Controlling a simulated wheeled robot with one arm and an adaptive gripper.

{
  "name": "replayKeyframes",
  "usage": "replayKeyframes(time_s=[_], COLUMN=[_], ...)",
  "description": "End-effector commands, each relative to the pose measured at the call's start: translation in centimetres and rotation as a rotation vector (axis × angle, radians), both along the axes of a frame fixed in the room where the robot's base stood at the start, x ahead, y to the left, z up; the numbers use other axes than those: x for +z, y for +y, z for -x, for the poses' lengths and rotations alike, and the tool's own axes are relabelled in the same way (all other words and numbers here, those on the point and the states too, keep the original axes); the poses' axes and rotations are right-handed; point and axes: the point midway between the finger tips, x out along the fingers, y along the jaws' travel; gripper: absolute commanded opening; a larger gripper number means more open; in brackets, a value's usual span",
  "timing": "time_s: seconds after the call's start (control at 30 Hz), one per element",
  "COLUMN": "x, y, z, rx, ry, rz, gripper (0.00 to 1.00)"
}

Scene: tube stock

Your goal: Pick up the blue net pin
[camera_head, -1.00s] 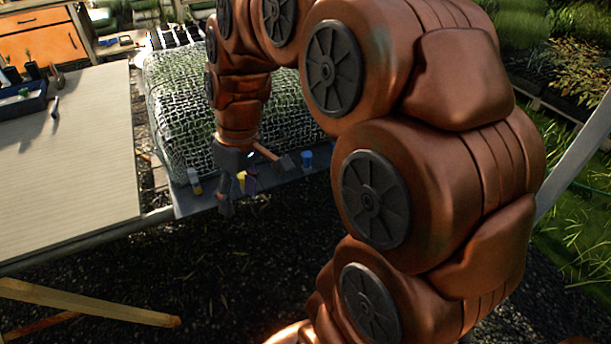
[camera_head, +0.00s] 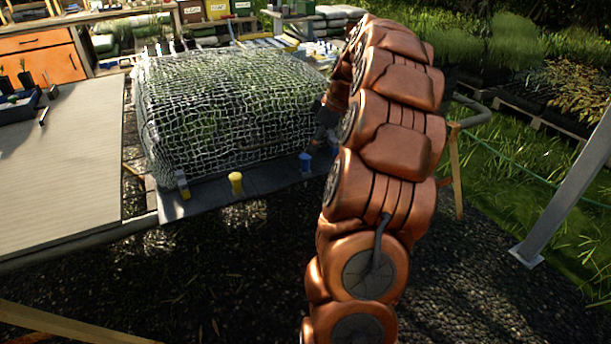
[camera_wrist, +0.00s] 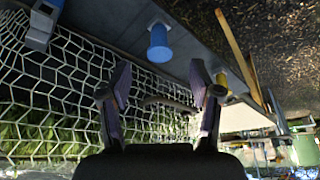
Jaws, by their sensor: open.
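The blue net pin (camera_head: 305,160) stands on the dark ledge at the front edge of the netted bed, left of my arm in the head view. In the wrist view the blue pin (camera_wrist: 158,42) shows beyond my fingertips, roughly centred between them and apart from both. My gripper (camera_wrist: 161,90) is open with nothing between its fingers. In the head view my gripper (camera_head: 326,118) is small and partly hidden by my arm, a little above the blue pin. A yellow pin (camera_head: 236,183) stands left of the blue one; in the wrist view a yellow thing (camera_wrist: 222,80) shows beside the right finger.
White netting (camera_head: 230,105) covers the bed behind the ledge (camera_head: 208,200). A yellow-and-white item (camera_head: 183,184) stands at the ledge's left end. A blue-grey piece (camera_wrist: 42,22) is at upper left in the wrist view. A pale tabletop (camera_head: 60,165) lies left; gravel in front is open.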

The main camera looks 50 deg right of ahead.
Motion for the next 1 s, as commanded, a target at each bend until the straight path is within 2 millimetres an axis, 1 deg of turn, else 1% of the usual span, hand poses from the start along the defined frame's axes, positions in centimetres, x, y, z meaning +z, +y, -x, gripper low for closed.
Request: replayKeyframes(time_s=[0.2,0.37,0.7,0.8,0.97,1.0], x=[-1.9,-2.7,-6.6,-6.9,-6.8,-6.8], y=[0.3,0.5,1.2,1.2,1.2,1.2], z=[-0.6,-1.0,-2.6,-2.7,-2.7,-2.7], rx=[0.001,0.0,0.0,0.0,0.001,0.001], ry=[0.003,0.003,0.001,0.001,0.001,0.001], rz=[-0.001,-0.001,0.0,0.0,0.001,0.001], gripper=[0.63,0.63,0.63,0.63,0.63,0.59])
